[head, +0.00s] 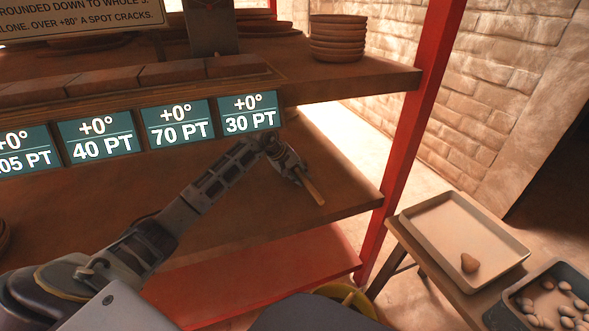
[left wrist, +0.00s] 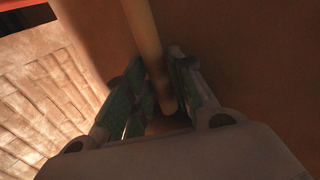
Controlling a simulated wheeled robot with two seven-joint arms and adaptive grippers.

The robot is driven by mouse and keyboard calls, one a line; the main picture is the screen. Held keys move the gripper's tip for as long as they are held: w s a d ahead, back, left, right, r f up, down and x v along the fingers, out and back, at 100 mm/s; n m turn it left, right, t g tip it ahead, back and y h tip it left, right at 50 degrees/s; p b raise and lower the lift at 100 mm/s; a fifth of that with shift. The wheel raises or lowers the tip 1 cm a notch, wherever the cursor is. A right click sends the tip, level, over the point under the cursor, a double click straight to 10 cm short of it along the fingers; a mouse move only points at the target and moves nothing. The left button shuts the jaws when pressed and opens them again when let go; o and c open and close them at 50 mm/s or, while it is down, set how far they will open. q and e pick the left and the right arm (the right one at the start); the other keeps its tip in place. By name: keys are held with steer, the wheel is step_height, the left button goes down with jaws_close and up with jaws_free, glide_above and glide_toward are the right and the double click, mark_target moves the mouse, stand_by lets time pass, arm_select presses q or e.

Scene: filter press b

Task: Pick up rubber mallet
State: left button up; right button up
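The light wooden handle of the rubber mallet (head: 313,190) shows at my left gripper (head: 290,165), over the middle shelf near its right end. In the left wrist view the handle (left wrist: 146,30) runs from the top edge down between the two fingers (left wrist: 158,70), with one rounded end near the palm. The fingers are close in on both sides of it and appear shut on it. The mallet's head cannot be made out in either view. My right gripper is not in view.
The shelf (head: 225,225) has a red post (head: 408,140) at its right. At right, a table holds a tray (head: 440,222) with one brown lump and a dark bin (head: 508,308) of several pebbles.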

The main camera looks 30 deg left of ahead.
arm_select(q)
steer(key=shift+c, duration=0.2)
jaws_close()
steer(key=shift+r, duration=0.1)
steer(key=shift+r, duration=0.1)
